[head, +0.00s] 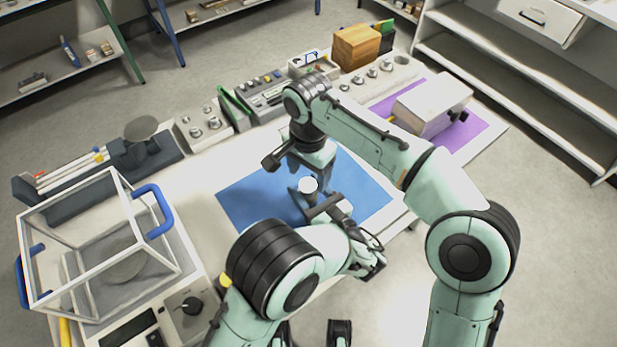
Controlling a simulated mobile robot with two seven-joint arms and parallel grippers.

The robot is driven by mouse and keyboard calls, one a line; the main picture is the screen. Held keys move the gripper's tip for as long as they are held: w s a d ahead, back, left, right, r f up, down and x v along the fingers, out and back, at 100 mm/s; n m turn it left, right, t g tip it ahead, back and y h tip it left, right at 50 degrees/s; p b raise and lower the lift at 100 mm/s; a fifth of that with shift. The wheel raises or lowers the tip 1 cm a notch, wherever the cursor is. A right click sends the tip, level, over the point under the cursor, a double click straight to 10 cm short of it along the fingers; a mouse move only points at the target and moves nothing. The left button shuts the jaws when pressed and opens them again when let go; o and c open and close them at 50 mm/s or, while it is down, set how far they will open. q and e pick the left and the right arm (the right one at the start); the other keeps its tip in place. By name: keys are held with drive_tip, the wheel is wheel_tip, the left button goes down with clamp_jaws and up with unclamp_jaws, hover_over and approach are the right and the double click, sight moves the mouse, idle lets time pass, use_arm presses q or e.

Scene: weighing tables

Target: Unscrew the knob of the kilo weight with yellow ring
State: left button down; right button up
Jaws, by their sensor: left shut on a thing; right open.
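A pale, round-topped metal piece (308,184) shows between my grippers over the blue mat (245,195). It looks like the top of a weight; its lower part is hidden, and I can see no yellow ring on it. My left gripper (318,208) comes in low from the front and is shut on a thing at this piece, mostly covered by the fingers. My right gripper (306,180) points down from above at the same piece, with its jaws open. Whether its fingers touch the piece cannot be told.
A glass-walled case with blue handles (155,210) stands at left. Behind the mat are a weight block (205,125), grey trays and a wooden box (356,46). A white box (432,104) sits on a purple mat (470,135) at right. The blue mat's left part is clear.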

sight(308, 185)
drive_tip(key=shift+r+m, duration=0.3)
drive_tip(key=shift+r, duration=0.2)
drive_tip(key=shift+c, duration=0.5)
wheel_tip(308, 185, up, 2)
drive_tip(key=m, duration=0.2)
drive_tip(key=shift+a+r+m, duration=0.1)
drive_tip(key=shift+r+m, duration=0.15)
drive_tip(key=shift+m, duration=0.05)
drive_tip(key=shift+f, duration=3.85)
drive_tip(key=c, duration=1.1)
drive_tip(key=shift+o, duration=0.2)
drive_tip(key=shift+n, duration=1.6)
